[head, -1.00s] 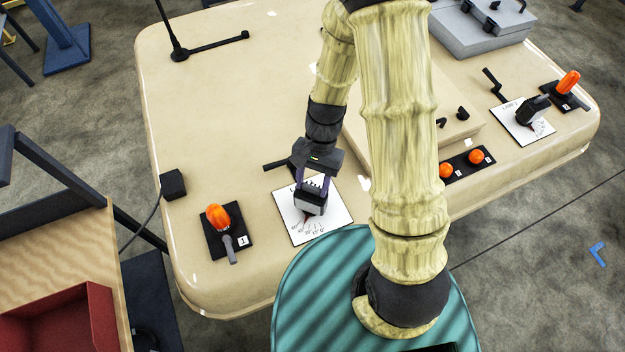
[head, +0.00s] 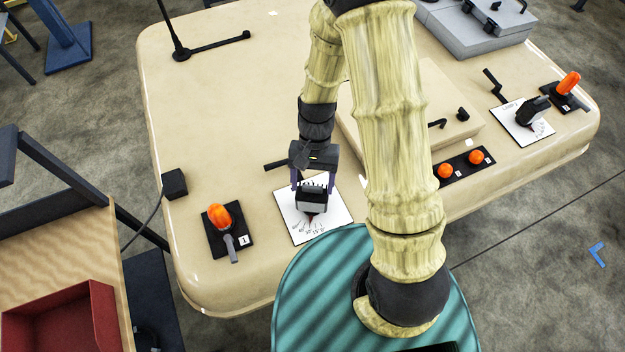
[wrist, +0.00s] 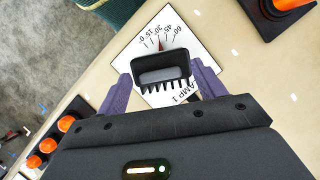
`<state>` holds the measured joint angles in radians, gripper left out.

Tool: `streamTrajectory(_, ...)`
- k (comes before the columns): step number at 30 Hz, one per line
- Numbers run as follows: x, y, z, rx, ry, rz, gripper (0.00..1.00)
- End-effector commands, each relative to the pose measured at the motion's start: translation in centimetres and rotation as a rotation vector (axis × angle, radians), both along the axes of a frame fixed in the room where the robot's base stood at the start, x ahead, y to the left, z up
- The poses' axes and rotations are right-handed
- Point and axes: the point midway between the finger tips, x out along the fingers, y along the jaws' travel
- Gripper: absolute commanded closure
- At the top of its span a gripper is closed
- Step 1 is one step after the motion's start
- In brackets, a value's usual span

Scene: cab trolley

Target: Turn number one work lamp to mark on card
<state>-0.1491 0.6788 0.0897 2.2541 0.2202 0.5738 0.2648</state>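The number one work lamp (head: 311,203) is a dark, finned head with a pale face, standing on a white card (head: 335,212). In the wrist view the lamp (wrist: 162,72) has a red pointer at its front, close to the 30 mark on the card's (wrist: 190,35) fan of angle marks. The card's visible lettering ends in "MP 1". My gripper (head: 314,182) is over the lamp. The lamp's base is hidden beneath the head.
An orange beacon with a lever (head: 218,216) on a plate marked 1 is left of the card. A second lamp (head: 532,110) and card are farther right. Bare tabletop (head: 230,110) lies behind.

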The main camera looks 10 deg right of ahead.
Motion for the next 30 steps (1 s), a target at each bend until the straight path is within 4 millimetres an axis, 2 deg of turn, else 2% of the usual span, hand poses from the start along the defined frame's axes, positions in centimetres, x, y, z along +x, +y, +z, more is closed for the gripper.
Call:
streamTrajectory(7, 0.1, 0.0, 0.2, 0.001, -0.001, 0.000, 0.31)
streamTrajectory(11, 0.6, -0.1, 1.0, 0.001, -0.004, -0.001, 0.31)
streamTrajectory(17, 1.9, -0.4, 3.9, 0.001, -0.009, -0.002, 0.31)
streamTrajectory(30, 5.0, -1.2, 11.9, 0.000, -0.006, -0.002, 0.31)
